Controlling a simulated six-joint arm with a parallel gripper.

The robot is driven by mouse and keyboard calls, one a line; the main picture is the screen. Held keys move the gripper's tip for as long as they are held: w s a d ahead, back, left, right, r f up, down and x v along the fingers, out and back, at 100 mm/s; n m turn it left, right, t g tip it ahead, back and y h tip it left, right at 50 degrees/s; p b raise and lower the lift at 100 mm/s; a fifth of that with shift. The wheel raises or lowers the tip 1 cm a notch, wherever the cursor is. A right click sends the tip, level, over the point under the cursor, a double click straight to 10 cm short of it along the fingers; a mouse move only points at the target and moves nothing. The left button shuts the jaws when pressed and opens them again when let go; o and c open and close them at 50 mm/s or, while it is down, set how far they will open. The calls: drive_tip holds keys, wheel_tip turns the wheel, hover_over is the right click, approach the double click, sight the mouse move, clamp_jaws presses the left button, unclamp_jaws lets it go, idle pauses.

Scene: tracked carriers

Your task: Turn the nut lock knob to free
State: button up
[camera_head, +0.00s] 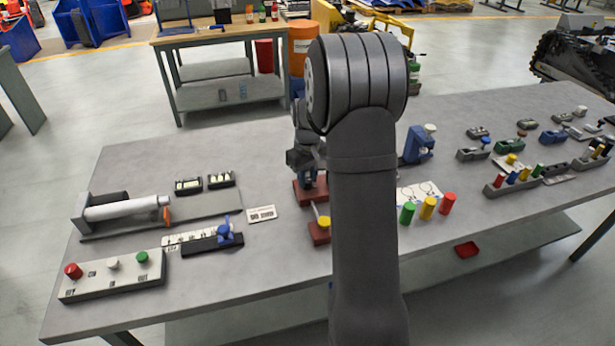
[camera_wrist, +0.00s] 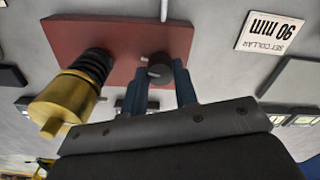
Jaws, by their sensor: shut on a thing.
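A dark round knob (camera_wrist: 160,70) with a small pale mark beside it sits on a dull red plate (camera_wrist: 120,38) in the wrist view. My gripper (camera_wrist: 161,78) has its two dark blue fingers on either side of the knob and is shut on it. A brass nut (camera_wrist: 62,103) on a black ribbed shaft (camera_wrist: 93,65) stands left of the knob. In the head view, my gripper (camera_head: 306,172) is low over the red plate (camera_head: 306,194); my arm hides part of this area. The knob cannot be made out there.
A "SET COLLAR 90 mm" card (camera_wrist: 270,32) lies right of the plate. In the head view, a three-button box (camera_head: 113,275), a roller fixture (camera_head: 125,210) and a blue-handled slider (camera_head: 213,242) stand left. Coloured cylinders (camera_head: 427,208) and a blue fixture (camera_head: 418,145) stand right.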

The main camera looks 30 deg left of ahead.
drive_tip(key=shift+m, duration=0.6)
idle(0.3)
drive_tip(key=m, duration=0.6)
drive_tip(key=shift+m, duration=0.4)
drive_tip(key=m, duration=0.3)
drive_tip(key=shift+m, duration=1.9)
drive_tip(key=o, duration=1)
